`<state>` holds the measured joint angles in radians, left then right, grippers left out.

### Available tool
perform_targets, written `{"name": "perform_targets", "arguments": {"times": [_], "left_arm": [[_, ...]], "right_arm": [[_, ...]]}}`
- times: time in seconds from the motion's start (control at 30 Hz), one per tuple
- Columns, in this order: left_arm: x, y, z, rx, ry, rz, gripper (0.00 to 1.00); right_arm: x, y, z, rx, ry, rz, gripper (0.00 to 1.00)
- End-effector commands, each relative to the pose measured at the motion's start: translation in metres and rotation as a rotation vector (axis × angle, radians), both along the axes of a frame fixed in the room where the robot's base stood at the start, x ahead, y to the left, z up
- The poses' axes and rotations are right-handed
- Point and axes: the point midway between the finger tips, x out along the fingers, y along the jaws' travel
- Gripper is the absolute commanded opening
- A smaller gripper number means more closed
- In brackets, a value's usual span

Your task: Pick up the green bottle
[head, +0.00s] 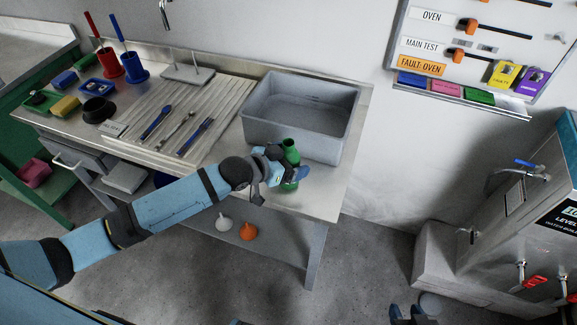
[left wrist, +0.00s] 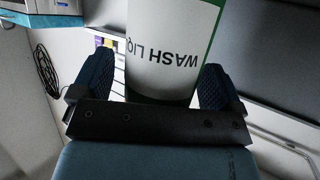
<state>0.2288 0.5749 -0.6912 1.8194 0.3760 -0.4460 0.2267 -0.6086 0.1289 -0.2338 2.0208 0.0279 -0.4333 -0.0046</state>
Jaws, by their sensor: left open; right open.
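The green bottle (head: 290,150) stands at the front right of the metal counter, by the grey basin. My left gripper (head: 284,168) is open around it, hiding part of its body in the head view. In the left wrist view the bottle (left wrist: 168,45) shows a white label reading "WASH LIQ" upside down, with a green edge. It is between the two blue fingers of my left gripper (left wrist: 155,85), with a gap on the left and the right finger close to it. My right gripper (head: 409,315) is open and empty at the bottom edge, over the floor.
The grey basin (head: 300,110) is just behind the bottle. The ribbed drainboard (head: 215,100) holds several tools. Red and blue cups (head: 133,68) with brushes stand at the back left. Funnels (head: 248,231) lie on a lower shelf.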

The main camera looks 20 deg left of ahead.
Motion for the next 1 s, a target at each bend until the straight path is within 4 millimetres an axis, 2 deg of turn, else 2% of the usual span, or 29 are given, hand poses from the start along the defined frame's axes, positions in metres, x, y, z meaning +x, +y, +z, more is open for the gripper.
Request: {"name": "perform_targets", "arguments": {"times": [0.1, 0.37, 0.63, 0.77, 0.87, 1.0], "left_arm": [[0.0, 0.0, 0.0, 0.0, 0.0, 0.0, 0.9], [-0.001, 0.0, 0.0, 0.0, 0.0, 0.0, 0.31], [0.0, 0.0, 0.002, -0.001, -0.001, 0.0, 0.31], [0.0, 0.0, 0.009, -0.002, -0.002, 0.0, 0.31], [0.0, 0.0, 0.021, -0.001, -0.003, -0.001, 0.31], [0.0, 0.0, 0.049, -0.001, -0.004, -0.001, 0.31]], "right_arm": [[0.0, 0.001, 0.002, 0.002, -0.003, 0.001, 0.43], [0.001, 0.001, 0.003, 0.003, -0.006, 0.001, 0.43], [0.001, 0.001, 0.003, 0.002, -0.005, 0.001, 0.43], [0.0, 0.0, 0.002, 0.001, -0.003, 0.0, 0.43], [0.0, 0.0, 0.002, 0.0, -0.002, -0.001, 0.43], [0.0, 0.0, 0.003, -0.002, -0.003, 0.0, 0.43]]}}
